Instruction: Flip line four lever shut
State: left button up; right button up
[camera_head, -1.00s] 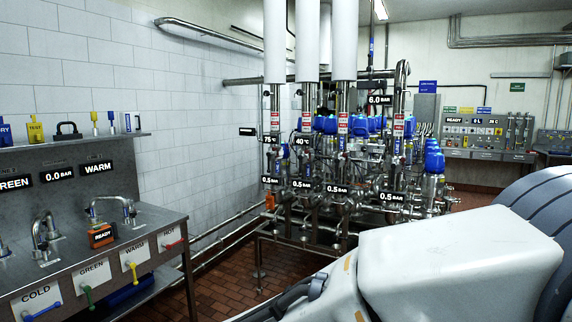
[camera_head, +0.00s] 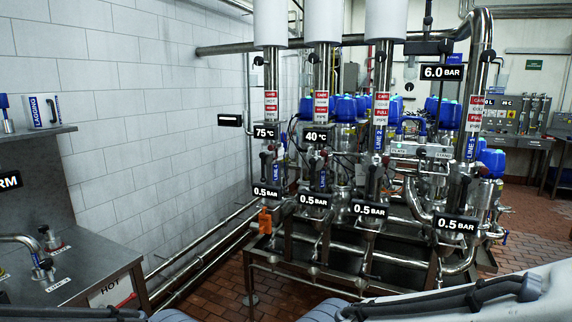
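The valve rack stands ahead with several upright steel pipes. The leftmost pipe (camera_head: 271,140) carries a blue tag (camera_head: 278,178) that seems to read LINE 4, with a 75 °C display (camera_head: 265,133) and a 0.5 BAR display (camera_head: 266,192). A small dark handle (camera_head: 265,160) shows on this pipe between the displays; whether it is the line four lever, and its open or shut position, is too small to tell. An orange item (camera_head: 265,220) hangs below. Neither of my grippers is in view; only parts of my arms show along the bottom edge.
A steel bench (camera_head: 90,268) with a HOT panel (camera_head: 112,291) and a shelf (camera_head: 40,137) are at the left. A low frame rail (camera_head: 310,275) runs along the rack's front.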

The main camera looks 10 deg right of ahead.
aim_at(263, 170)
jog(key=i, duration=0.3)
jog(key=k, duration=0.7)
jog(key=u, duration=0.3)
jog(key=i, duration=0.4)
jog(key=u, duration=0.6)
jog(key=i, duration=1.5)
jog(key=z, duration=0.8)
